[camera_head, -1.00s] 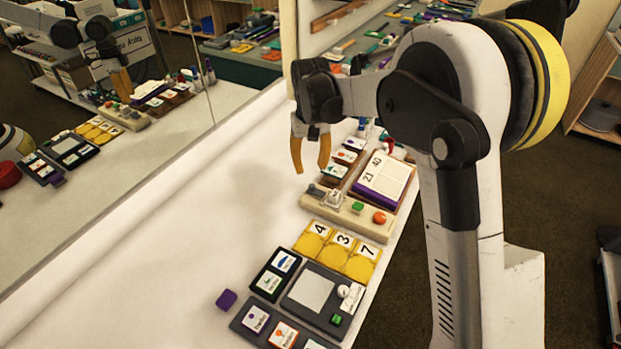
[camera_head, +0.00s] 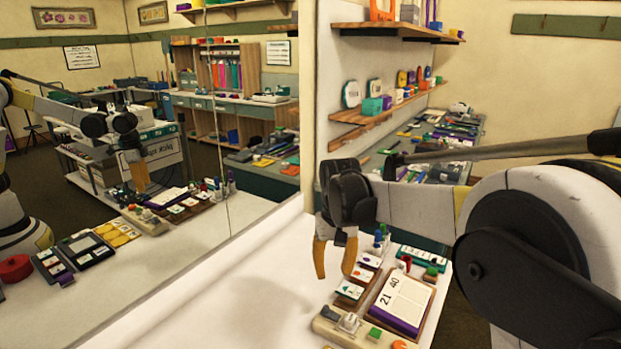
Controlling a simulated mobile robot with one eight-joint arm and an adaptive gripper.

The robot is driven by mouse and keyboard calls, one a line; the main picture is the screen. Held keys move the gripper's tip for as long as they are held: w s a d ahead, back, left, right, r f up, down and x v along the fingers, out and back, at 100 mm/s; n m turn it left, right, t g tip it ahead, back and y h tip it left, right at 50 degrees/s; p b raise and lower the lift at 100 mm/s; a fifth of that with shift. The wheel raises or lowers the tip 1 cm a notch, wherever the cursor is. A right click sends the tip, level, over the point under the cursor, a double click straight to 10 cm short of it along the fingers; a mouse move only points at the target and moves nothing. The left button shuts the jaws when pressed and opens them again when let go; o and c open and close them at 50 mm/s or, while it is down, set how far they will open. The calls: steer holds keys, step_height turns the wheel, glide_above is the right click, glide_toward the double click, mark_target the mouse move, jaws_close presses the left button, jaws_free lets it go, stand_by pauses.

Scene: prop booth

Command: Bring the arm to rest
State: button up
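My gripper (camera_head: 334,262) has two orange fingers pointing down over the white counter (camera_head: 262,285). The fingers are apart with nothing between them, so it is open and empty. It hangs above the counter, left of the card racks and the number board, and touches nothing that I can see. My arm reaches in from the right side of the picture. The gripper also shows reflected in the mirror on the left.
A number board (camera_head: 404,297) reading 21 and 40, card racks (camera_head: 358,284) and a beige button panel (camera_head: 352,330) stand on the counter. A large mirror (camera_head: 215,190) lines its left side. Wooden shelves (camera_head: 385,118) hang behind. The counter's left part is bare.

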steer(key=s+d+r+t, duration=0.3)
steer(key=s+d+r, duration=0.4)
steer(key=s, duration=0.5)
steer(key=s+d+f+m+t, duration=0.1)
steer(key=s+d, duration=0.1)
steer(key=s, duration=0.5)
steer(key=s+d+f+m+t, duration=0.1)
steer(key=s+d+f+t, duration=0.1)
steer(key=s, duration=0.5)
steer(key=shift+d+f+t, duration=0.15)
steer(key=shift+d+t, duration=0.15)
steer(key=shift+d, duration=0.55)
